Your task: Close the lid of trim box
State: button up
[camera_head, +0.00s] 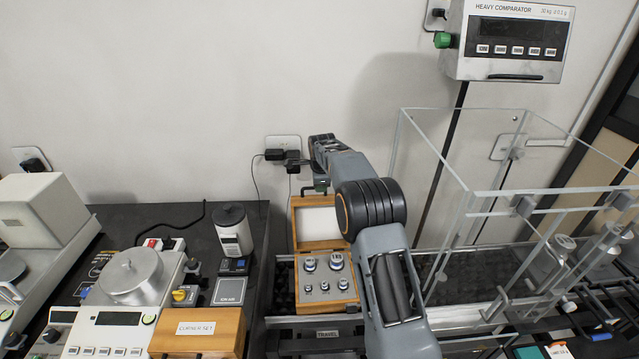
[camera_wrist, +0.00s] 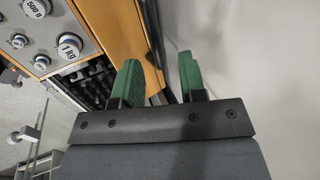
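An open wooden box (camera_head: 327,304), which I take to be the trim box, stands left of my arm. Its lid (camera_head: 318,222) is raised upright at the back, with a pale inner face and a wooden rim. Several silver weights sit inside; two show in the wrist view as 500 g and 1 kg (camera_wrist: 69,46). My gripper (camera_head: 320,187) is at the lid's upper edge, by the wall. In the wrist view its green fingers (camera_wrist: 160,80) are apart with nothing held between them. The wooden lid edge (camera_wrist: 147,45) lies close beyond the left finger; I cannot tell whether they touch.
A closed wooden box marked CORNER SET (camera_head: 197,333) and a balance with a round silver weight (camera_head: 131,276) stand left. Plugs and cables (camera_head: 284,156) hang on the wall behind my gripper. A clear glass enclosure (camera_head: 470,190) stands right of my arm.

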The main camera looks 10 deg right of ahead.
jog(key=shift+w+f, duration=0.25)
jog(key=shift+f, duration=0.4)
grip_shut()
jog(key=shift+a, duration=0.1)
jog(key=shift+s, duration=0.1)
